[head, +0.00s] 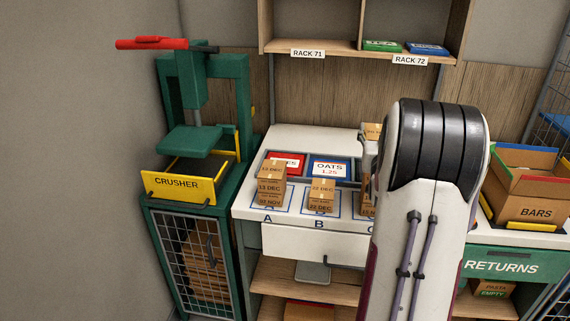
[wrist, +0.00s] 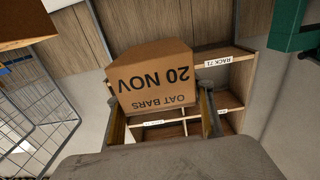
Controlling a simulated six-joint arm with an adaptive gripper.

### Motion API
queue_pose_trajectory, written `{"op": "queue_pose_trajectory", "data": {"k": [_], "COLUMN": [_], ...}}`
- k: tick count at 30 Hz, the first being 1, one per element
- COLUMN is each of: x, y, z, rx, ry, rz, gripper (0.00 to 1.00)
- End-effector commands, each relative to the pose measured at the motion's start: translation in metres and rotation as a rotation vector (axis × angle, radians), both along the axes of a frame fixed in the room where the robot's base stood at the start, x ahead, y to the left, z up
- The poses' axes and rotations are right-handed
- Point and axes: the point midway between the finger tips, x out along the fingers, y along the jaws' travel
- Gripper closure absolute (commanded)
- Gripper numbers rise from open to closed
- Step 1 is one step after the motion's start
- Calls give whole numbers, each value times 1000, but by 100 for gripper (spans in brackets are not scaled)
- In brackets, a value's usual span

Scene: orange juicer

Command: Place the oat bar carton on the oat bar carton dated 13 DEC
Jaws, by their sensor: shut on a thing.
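My gripper (wrist: 160,98) is shut on a brown oat bar carton (wrist: 158,74); its label reads OAT BARS 20 NOV, upside down in the wrist view. In the head view a carton (head: 373,130) shows beside my arm, whose bulk hides most of the gripper. At spot A stands a carton stack: the top one (head: 271,169) seems to read 12 DEC, the carton dated 13 DEC (head: 270,188) is under it, and a lower one seems to read 22 NOV. At spot B a shorter stack (head: 321,195) has small labels, the lower seemingly 22 DEC. A third stack (head: 367,203) is mostly hidden by my arm.
Red and blue label panels (head: 329,168) lie behind the stacks. The yellow-fronted crusher (head: 178,185) stands left. A BARS box (head: 525,208) sits right above the RETURNS panel (head: 502,267). A shelf (head: 350,47) with green and blue boxes hangs above.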

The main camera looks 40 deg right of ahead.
Motion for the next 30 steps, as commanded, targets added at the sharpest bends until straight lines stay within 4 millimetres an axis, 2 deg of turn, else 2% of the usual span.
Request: {"op": "queue_pose_trajectory", "data": {"k": [5,18,30], "x": [31,123,188], "y": [27,113,186], "z": [-4,-4,2], "rx": [-1,-1,0], "ry": [-1,-2,-3], "rz": [58,181,207], "gripper": [75,75,75]}}
